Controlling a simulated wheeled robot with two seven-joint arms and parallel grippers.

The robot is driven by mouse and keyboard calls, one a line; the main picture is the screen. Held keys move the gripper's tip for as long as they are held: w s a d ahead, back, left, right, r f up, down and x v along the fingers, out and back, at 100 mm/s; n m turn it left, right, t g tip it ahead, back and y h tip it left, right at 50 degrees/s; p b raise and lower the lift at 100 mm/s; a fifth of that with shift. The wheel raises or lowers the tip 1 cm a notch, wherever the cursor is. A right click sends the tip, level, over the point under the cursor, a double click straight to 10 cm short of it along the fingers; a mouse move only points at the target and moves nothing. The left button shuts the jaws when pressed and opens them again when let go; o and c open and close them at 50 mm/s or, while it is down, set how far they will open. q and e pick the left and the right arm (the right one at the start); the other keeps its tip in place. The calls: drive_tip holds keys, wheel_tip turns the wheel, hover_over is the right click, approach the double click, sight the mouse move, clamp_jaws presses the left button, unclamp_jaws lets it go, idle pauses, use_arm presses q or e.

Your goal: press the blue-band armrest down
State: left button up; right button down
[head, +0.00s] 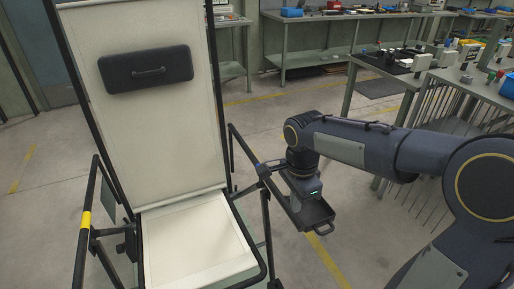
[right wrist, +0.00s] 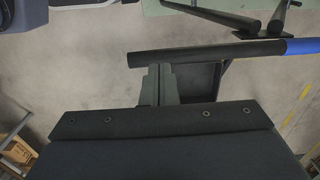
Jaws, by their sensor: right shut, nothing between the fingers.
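The lounger's blue-band armrest (head: 243,143) is a dark bar along the right side of the seat in the head view, sloping in the picture, with a small blue band. In the right wrist view the armrest (right wrist: 215,52) crosses the upper part, its blue band (right wrist: 301,47) at the right edge. My right gripper (head: 272,171) is beside the armrest's near end. In the right wrist view its shut, empty fingers (right wrist: 157,71) reach the bar near its left end; I cannot tell whether they touch. My left gripper is out of view.
The lounger's cream backrest (head: 150,130) stands upright behind its cream seat (head: 198,245). The other armrest has a yellow band (head: 85,221). Workbenches (head: 345,80) stand behind and to the right. Open floor (head: 265,118) lies between lounger and benches.

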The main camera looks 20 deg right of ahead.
wheel_tip(320, 180, up, 7)
drive_tip(key=p, duration=0.6)
drive_tip(key=shift+f, duration=0.1)
drive_tip(key=shift+s, duration=0.1)
drive_tip(key=s+a+n+t+y, duration=0.2)
drive_tip(key=s+n, duration=0.5)
drive_tip(key=s, duration=0.1)
drive_tip(key=s+a+r+n+t+y+p, duration=0.1)
drive_tip(key=s+a+n+t, duration=0.1)
drive_tip(key=s+n, duration=0.6)
drive_tip(key=shift+s+r+n+t+y, duration=0.3)
drive_tip(key=shift+s+t+y, duration=0.1)
drive_tip(key=shift+t, duration=0.4)
drive_tip(key=shift+a, duration=0.1)
idle(0.5)
